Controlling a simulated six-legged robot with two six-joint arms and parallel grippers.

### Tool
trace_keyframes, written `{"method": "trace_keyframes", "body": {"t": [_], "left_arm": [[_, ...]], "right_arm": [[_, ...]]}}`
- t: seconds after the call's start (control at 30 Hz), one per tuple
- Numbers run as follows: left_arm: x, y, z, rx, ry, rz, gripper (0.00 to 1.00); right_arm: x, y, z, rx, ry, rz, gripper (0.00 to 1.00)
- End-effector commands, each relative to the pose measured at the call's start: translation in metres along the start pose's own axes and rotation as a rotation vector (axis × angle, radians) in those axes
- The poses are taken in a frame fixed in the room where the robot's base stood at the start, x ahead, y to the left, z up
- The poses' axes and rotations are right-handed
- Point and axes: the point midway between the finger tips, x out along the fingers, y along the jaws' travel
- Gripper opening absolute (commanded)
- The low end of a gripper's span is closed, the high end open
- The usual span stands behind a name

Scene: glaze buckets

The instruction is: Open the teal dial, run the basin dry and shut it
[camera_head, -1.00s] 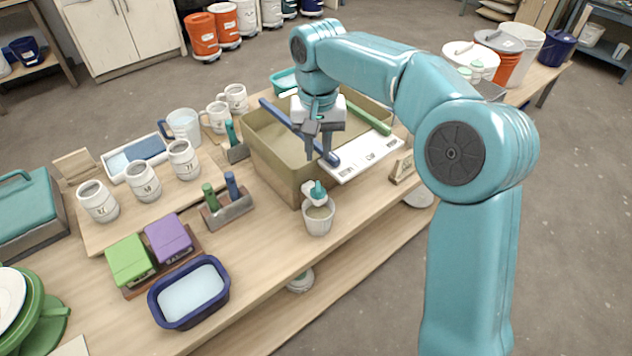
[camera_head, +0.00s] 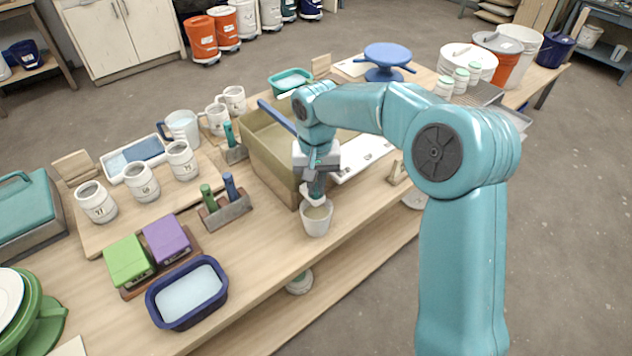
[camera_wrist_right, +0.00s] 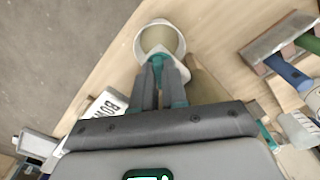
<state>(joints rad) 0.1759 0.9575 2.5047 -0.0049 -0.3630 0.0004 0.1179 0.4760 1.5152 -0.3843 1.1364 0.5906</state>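The tan basin (camera_head: 258,158) stands on the bench with a blue-handled tool across it. Its tap has a white spout (camera_wrist_right: 150,54) and a teal dial (camera_wrist_right: 157,63), which my right gripper and arm mostly hide in the head view. My right gripper (camera_head: 315,188) points down at the tap, its fingers drawn close together. In the wrist view, the right gripper (camera_wrist_right: 159,72) has the teal dial between its fingertips and looks shut on it. A white cup (camera_head: 316,221) stands upright under the spout. The liquid inside the basin is hard to make out. My left gripper is out of view.
A white board (camera_head: 365,157) lies right of the basin, near a small sign (camera_head: 397,174). Left are a tool holder (camera_head: 226,212), purple (camera_head: 166,238) and green (camera_head: 129,260) blocks, a blue tub (camera_head: 187,292) and several mugs. Bench space in front of the cup is clear.

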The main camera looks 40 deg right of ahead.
Motion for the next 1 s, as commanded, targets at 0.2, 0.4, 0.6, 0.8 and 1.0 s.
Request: {"method": "trace_keyframes", "body": {"t": [0.2,0.4,0.6,0.8,1.0], "left_arm": [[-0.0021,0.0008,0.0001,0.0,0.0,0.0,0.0],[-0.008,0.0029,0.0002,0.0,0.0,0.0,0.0],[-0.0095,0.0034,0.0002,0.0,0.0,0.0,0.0],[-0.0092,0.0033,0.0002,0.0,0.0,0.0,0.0],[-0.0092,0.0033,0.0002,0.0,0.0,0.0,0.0]], "right_arm": [[-0.0016,0.0004,0.0004,-0.045,-0.001,0.001,0.0],[-0.0024,0.0015,0.0004,-0.272,-0.003,0.001,0.0],[-0.0017,0.002,0.0002,-0.389,-0.002,0.001,0.0],[-0.0017,0.002,0.0,-0.392,-0.001,0.001,0.0],[-0.0016,0.0019,-0.0001,-0.391,-0.001,0.001,0.23]]}}
